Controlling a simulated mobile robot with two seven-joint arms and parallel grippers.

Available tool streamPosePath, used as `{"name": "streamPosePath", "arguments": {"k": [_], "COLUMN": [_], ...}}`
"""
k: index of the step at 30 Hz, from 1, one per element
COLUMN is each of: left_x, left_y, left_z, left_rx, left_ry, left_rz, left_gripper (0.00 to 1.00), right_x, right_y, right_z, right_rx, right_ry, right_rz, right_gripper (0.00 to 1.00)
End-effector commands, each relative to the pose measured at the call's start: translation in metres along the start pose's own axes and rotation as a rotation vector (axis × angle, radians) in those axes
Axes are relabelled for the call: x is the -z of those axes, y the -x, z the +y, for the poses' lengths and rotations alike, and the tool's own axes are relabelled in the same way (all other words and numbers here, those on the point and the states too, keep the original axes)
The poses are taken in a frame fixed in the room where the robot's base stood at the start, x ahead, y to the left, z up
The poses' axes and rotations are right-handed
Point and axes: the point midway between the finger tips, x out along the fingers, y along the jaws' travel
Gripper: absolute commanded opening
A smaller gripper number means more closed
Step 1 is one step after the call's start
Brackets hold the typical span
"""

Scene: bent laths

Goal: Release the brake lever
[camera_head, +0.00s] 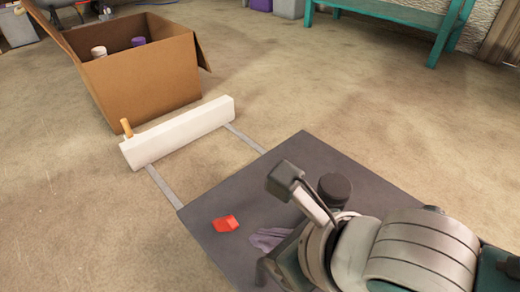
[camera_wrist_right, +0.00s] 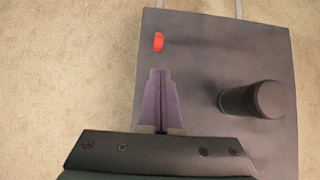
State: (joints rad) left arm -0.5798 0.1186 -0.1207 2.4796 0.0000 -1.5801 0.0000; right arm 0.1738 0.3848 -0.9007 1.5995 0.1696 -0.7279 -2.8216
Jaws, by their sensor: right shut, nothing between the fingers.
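A small red piece, which looks like the brake lever (camera_head: 225,223), sits on a dark grey flat platform (camera_head: 310,148). It also shows in the right wrist view (camera_wrist_right: 158,42), near the platform's upper left. My right gripper (camera_head: 257,240) has purple fingers that are closed together and empty. In the right wrist view its fingertips (camera_wrist_right: 161,72) point toward the red piece, with a gap in the picture between them. Whether the red piece is tilted up or down is too small to tell. My left gripper is in neither view.
A black cylinder (camera_head: 335,188) stands on the platform, right of the fingers in the wrist view (camera_wrist_right: 268,99). Two grey strips (camera_head: 245,138) join the platform to a white beam (camera_head: 180,132) with a wooden peg (camera_head: 127,128). An open cardboard box (camera_head: 150,80) stands behind on carpet.

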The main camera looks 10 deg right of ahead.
Motion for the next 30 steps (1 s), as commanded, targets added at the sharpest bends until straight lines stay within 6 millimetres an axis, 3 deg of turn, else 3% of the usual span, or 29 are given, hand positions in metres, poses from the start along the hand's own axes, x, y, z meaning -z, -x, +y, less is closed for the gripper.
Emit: {"name": "streamPosePath", "arguments": {"k": [1,3,10,24,30], "left_x": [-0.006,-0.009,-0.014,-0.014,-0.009], "left_y": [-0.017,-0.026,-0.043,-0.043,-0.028], "left_z": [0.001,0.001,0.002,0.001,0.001], "left_rx": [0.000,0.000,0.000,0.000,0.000], "left_ry": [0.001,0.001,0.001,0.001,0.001], "left_rz": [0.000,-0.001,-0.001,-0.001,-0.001], "left_gripper": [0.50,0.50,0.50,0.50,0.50], "right_x": [0.005,0.004,0.002,-0.001,-0.001], "right_y": [-0.017,-0.027,-0.048,-0.049,-0.040], "right_z": [0.001,0.000,0.000,0.000,0.006], "right_rx": [-0.001,0.000,0.000,0.000,0.000], "right_ry": [-0.002,-0.002,-0.001,0.000,0.002], "right_rz": [-0.002,-0.003,-0.001,0.000,0.025], "right_gripper": [0.00,0.00,0.00,0.00,0.00]}}
